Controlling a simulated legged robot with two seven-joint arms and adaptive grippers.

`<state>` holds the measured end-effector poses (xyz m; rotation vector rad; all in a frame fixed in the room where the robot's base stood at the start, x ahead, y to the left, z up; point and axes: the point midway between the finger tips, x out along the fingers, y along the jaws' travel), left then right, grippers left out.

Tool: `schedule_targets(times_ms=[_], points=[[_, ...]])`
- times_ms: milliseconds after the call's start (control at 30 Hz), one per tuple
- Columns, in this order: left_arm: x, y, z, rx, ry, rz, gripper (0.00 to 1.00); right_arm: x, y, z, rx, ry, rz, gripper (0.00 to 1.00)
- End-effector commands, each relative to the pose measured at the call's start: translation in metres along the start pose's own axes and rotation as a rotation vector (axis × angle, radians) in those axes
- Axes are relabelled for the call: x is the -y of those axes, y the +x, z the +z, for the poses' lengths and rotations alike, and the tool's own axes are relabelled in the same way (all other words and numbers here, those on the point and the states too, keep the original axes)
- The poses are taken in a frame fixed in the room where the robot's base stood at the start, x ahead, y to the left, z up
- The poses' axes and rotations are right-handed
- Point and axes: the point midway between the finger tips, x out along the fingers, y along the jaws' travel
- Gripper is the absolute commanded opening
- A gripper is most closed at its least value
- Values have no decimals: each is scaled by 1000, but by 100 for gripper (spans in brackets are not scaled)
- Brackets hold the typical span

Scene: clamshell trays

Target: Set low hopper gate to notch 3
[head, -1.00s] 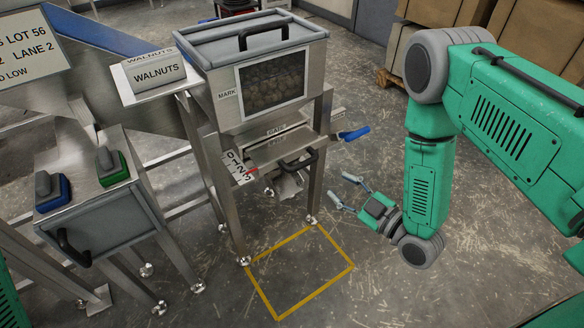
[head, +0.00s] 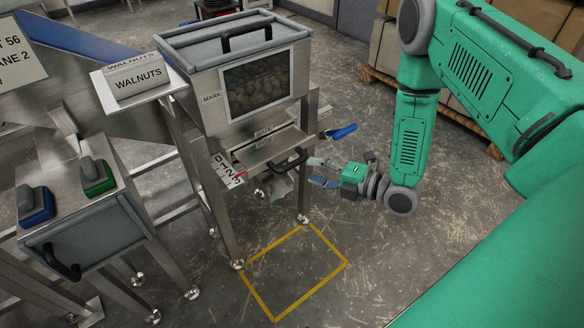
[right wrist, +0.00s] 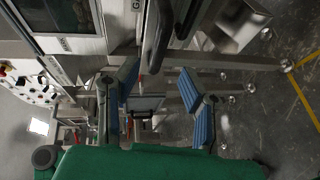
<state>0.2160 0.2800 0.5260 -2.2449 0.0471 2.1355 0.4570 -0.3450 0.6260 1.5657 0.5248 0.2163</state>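The walnut hopper (head: 225,75) is a steel bin on legs with a window. Its low gate (head: 265,147) is a flat plate under the bin with a black bar handle (head: 288,162) at its front. A white notch scale (head: 226,170) with black numerals and a red mark sits left of the gate; the exact setting is too small to tell. My right gripper (head: 316,172) is open just right of the handle, fingers pointing at it. In the right wrist view, the blue-padded fingers (right wrist: 162,95) are spread and empty, with a dark bar ahead. My left gripper is out of view.
A yellow floor outline (head: 300,272) is clear. Boxes on a pallet stand at back right.

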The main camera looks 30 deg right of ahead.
Motion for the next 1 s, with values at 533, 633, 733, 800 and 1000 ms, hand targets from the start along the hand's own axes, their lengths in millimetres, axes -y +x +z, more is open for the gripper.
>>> schedule_targets(times_ms=[533,633,733,800,1000], points=[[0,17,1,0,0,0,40,0,65,0,1,2,1,36],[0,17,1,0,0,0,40,0,65,0,1,2,0,36],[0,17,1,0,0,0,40,0,65,0,1,2,0,36],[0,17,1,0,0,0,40,0,65,0,1,2,0,18],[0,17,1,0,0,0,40,0,65,0,1,2,-1,0]])
